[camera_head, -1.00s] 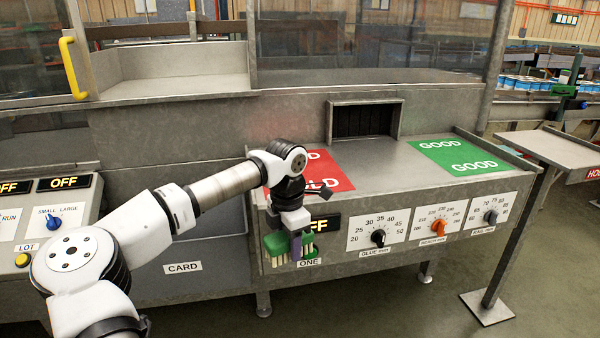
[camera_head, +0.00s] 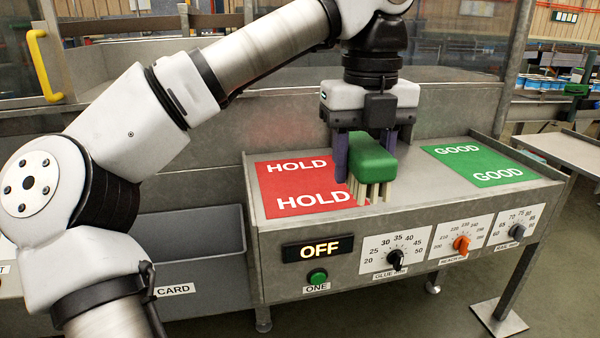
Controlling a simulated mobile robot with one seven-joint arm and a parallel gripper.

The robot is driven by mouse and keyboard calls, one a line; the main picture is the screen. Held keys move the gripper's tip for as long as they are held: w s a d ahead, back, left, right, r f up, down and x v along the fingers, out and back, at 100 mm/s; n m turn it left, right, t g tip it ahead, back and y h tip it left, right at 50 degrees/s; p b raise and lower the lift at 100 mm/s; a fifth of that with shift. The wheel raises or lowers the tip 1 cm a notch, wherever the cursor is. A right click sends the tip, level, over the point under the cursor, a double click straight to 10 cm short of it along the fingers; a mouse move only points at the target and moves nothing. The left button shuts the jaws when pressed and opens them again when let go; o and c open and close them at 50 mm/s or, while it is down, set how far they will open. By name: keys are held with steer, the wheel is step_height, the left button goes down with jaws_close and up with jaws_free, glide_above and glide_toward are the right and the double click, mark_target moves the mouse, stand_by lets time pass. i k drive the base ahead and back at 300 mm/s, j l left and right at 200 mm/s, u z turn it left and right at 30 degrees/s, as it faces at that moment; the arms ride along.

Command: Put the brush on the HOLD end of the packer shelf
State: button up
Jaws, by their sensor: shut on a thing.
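My gripper (camera_head: 370,150) points down over the shelf and is shut on the green brush (camera_head: 372,160). The brush has a green block on top and pale bristles below. It is at the right edge of the red HOLD panel (camera_head: 290,183), its bristles overlapping that edge in the picture. I cannot tell whether the bristles touch the shelf. The packer shelf (camera_head: 410,185) is grey metal, with the red HOLD panel at its left end and the green GOOD panel (camera_head: 475,163) at its right end.
The shelf's front carries an OFF display (camera_head: 318,249), a green button (camera_head: 317,276) and several dials, such as the orange knob (camera_head: 461,244). A grey CARD bin (camera_head: 200,250) is at the left. A back wall rises behind the shelf. The HOLD panel is otherwise bare.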

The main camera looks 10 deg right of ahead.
mark_target(309, 188)
steer(key=i, duration=1.15)
